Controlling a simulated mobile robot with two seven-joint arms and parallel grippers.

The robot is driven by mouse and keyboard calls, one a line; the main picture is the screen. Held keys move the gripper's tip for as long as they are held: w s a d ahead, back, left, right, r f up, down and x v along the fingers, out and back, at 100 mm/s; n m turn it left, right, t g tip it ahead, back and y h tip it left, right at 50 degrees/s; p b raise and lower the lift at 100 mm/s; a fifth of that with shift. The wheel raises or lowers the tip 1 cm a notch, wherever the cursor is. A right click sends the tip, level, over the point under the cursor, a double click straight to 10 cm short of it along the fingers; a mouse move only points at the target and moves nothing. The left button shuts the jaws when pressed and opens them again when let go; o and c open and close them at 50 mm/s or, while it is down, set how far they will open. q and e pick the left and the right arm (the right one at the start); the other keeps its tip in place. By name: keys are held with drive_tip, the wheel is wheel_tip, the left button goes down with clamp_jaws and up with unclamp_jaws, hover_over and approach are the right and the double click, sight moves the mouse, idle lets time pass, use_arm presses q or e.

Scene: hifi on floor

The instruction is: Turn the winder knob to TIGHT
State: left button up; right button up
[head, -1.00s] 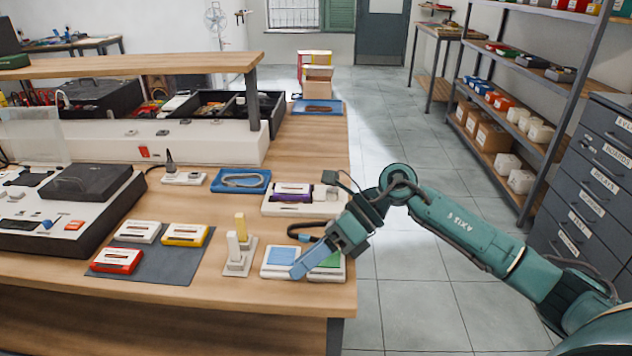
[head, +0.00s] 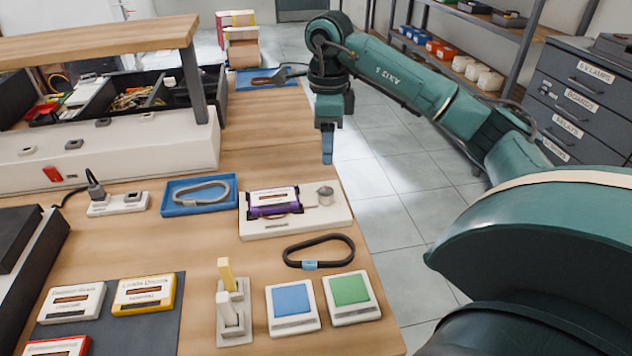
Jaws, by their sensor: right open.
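The winder (head: 285,228) is a white base at the middle of the bench, near its right edge. A purple cassette (head: 273,202) with a pale label lies on it. A round grey winder knob (head: 325,194) stands at its right end; any marking such as TIGHT is too small to read. My right gripper (head: 327,155) points down beyond the knob in the picture, apart from it and by the bench's right edge. It holds nothing I can see, and its blue fingers overlap in this view. My left gripper is not in view.
A black band (head: 318,250) with a blue clip lies in front of the winder. Blue (head: 292,300) and green (head: 350,290) pads and a small stand (head: 233,310) are nearer. A blue tray (head: 198,196) lies left. Free floor is right of the bench.

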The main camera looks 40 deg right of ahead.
sight(326, 190)
wheel_tip(326, 190, down, 12)
drive_tip(key=shift+r, duration=0.15)
idle(0.3)
drive_tip(key=c, duration=1)
